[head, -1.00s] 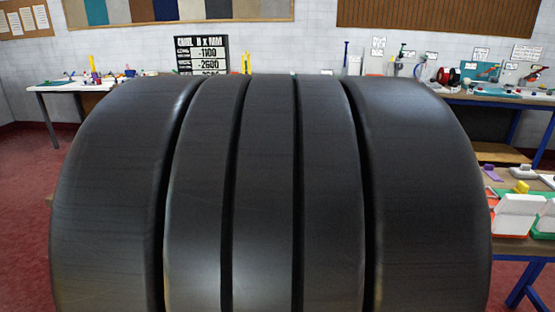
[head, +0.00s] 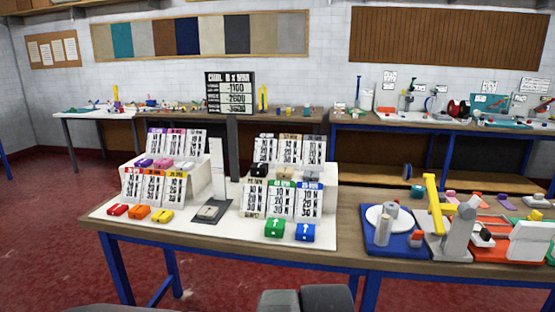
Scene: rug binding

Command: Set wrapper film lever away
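No part is labelled readably as the wrapper film lever, so I cannot tell for sure which it is. A yellow upright lever (head: 433,207) stands on a pale base at the right of the near table, beside a grey post (head: 460,232). Left of it, a blue base (head: 393,245) carries a white disc (head: 376,219) and a grey cylinder (head: 390,208). My gripper is not seen; only dark rounded parts of my arm show at the bottom edge.
The near table (head: 345,262) holds a white display (head: 115,217) with numbered cards and coloured blocks. A dark sign (head: 230,92) stands on a post behind it. Benches with tools line the back wall. Red floor (head: 60,250) is open at left.

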